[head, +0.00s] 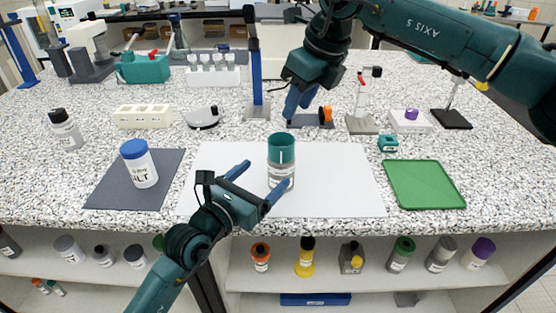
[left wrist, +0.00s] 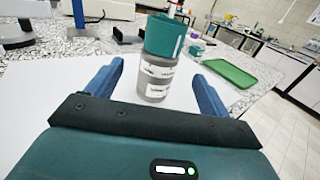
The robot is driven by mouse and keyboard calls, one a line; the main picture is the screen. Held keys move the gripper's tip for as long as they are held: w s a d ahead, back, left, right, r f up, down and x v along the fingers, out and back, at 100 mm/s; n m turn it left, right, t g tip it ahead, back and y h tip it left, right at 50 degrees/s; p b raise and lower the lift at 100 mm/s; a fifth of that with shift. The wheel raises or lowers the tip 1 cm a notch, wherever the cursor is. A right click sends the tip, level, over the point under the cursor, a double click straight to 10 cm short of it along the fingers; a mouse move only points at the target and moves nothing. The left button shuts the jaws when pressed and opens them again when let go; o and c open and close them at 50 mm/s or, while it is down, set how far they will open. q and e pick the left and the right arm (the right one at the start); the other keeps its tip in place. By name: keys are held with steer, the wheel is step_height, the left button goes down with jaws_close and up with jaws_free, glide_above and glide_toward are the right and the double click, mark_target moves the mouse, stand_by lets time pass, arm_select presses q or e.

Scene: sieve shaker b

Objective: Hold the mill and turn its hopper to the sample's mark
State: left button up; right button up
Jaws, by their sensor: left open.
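The mill (head: 282,174) stands upright on the white sheet, with a grey labelled body and a teal hopper (head: 281,149) on top. A pale vertical mark shows on the hopper. In the left wrist view the mill (left wrist: 154,82) stands ahead, between the lines of the two fingers. My left gripper (head: 263,177) is open and empty, low beside the mill on its near left side. The sample jar (head: 139,167), white with a blue lid, stands on the dark mat; its label reads only partly, ending "LT". My right gripper (head: 296,108) hangs above and behind the mill, its fingers overlapping.
The white sheet (head: 335,190) is otherwise clear. A green tray (head: 425,184) lies to the right and a small teal block (head: 388,143) behind it. A blue-columned stand (head: 256,75) and a dark plate with an orange-ended item (head: 325,116) are behind the mill.

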mark_target(286, 154)
arm_select(q)
steer(key=x, duration=1)
steer(key=shift+c, duration=0.4)
